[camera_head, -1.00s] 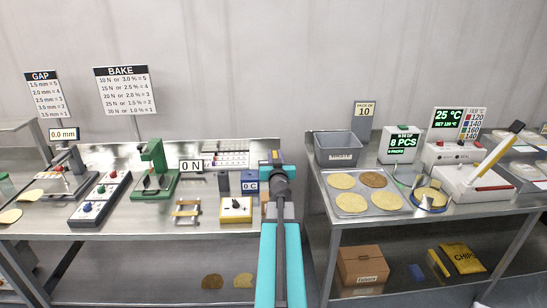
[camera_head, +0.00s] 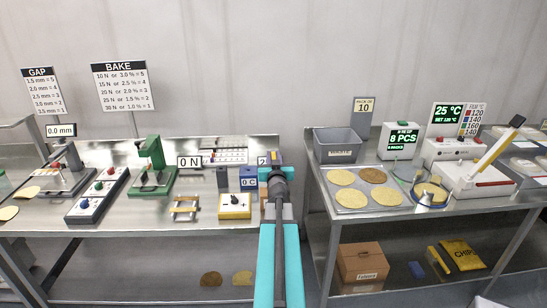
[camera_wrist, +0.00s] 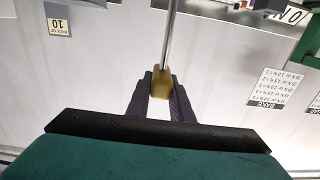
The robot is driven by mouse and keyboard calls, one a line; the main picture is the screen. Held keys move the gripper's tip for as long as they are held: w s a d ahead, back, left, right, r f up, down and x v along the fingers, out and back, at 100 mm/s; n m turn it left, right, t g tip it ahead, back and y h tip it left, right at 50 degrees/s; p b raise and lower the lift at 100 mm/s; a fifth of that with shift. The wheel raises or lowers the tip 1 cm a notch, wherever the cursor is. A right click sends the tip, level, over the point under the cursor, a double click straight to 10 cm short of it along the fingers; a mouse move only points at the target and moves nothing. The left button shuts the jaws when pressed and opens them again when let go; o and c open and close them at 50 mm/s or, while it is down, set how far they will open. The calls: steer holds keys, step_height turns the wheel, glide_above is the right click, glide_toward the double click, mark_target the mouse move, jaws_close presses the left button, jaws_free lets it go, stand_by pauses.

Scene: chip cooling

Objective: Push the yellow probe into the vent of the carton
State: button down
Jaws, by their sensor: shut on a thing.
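In the wrist view my gripper (camera_wrist: 161,78) is shut on the yellow handle of the probe (camera_wrist: 161,86). The probe's thin metal rod runs from the handle to the top of that picture. In the head view the probe is too hidden by my arm to make out clearly. A brown cardboard carton (camera_head: 362,264) with a white label stands on the lower shelf of the right table. It is well apart from my gripper, which is up near table height. I cannot make out its vent.
A small blue box (camera_head: 249,183) and a yellow box with a knob (camera_head: 235,205) stand beside my arm on the left table. A grey bin (camera_head: 338,146) and a tray of chips (camera_head: 345,209) are on the right table. A gap separates the tables.

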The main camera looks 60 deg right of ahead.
steer(key=shift+f+b, duration=1.1)
steer(key=shift+f, duration=0.4)
steer(key=shift+p, duration=0.4)
stand_by(1.0)
steer(key=shift+f+b, duration=2.6)
steer(key=shift+f, duration=0.45)
stand_by(1.0)
steer(key=c, duration=1.5)
jaws_free()
